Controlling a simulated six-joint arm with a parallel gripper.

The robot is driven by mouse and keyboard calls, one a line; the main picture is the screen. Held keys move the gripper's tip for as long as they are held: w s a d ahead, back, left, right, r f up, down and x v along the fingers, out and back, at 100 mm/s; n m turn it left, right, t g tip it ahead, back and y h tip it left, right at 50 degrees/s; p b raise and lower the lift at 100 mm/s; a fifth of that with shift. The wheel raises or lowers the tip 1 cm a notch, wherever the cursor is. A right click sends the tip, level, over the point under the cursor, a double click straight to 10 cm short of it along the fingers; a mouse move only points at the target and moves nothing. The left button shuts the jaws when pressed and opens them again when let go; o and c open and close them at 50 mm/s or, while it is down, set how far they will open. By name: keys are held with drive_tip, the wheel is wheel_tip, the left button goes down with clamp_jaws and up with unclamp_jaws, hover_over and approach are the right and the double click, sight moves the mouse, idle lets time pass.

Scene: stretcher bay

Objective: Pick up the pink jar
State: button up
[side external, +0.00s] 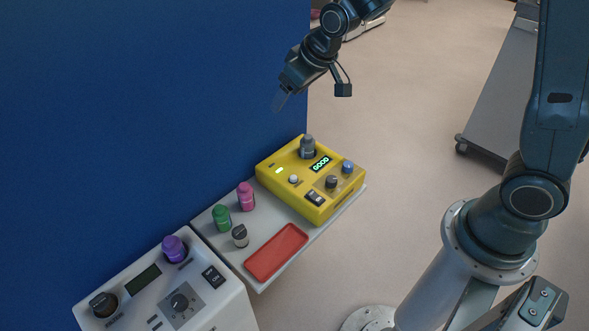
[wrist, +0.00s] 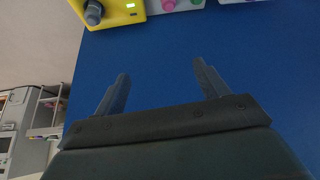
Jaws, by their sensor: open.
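The pink jar (side external: 246,197) stands upright on the white shelf (side external: 210,223), between the green jar (side external: 222,217) and the yellow device. In the wrist view the pink jar (wrist: 168,5) shows only in part at the top edge. My gripper (side external: 280,101) is open and empty, high above and behind the yellow device, up and to the right of the pink jar in the side view. In the wrist view my gripper's two fingers (wrist: 162,88) are spread apart with only the blue panel behind them.
A yellow device (side external: 290,192) with a grey jar (side external: 307,147) on top stands right of the pink jar. A white device (side external: 215,300) holds a purple jar (side external: 174,248). A blue panel (side external: 150,110) rises behind.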

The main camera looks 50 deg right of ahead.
drive_tip(key=s+a+x, duration=0.1)
drive_tip(key=a+x, duration=0.1)
drive_tip(key=x, duration=1.4)
approach(248, 191)
drive_tip(key=shift+s+d+r+n+y, duration=0.15)
drive_tip(key=shift+d+r+n+y, duration=0.2)
drive_tip(key=shift+d+n, duration=0.1)
drive_tip(key=shift+x, duration=4.35)
drive_tip(key=shift+x, duration=2.55)
drive_tip(key=c, duration=1.1)
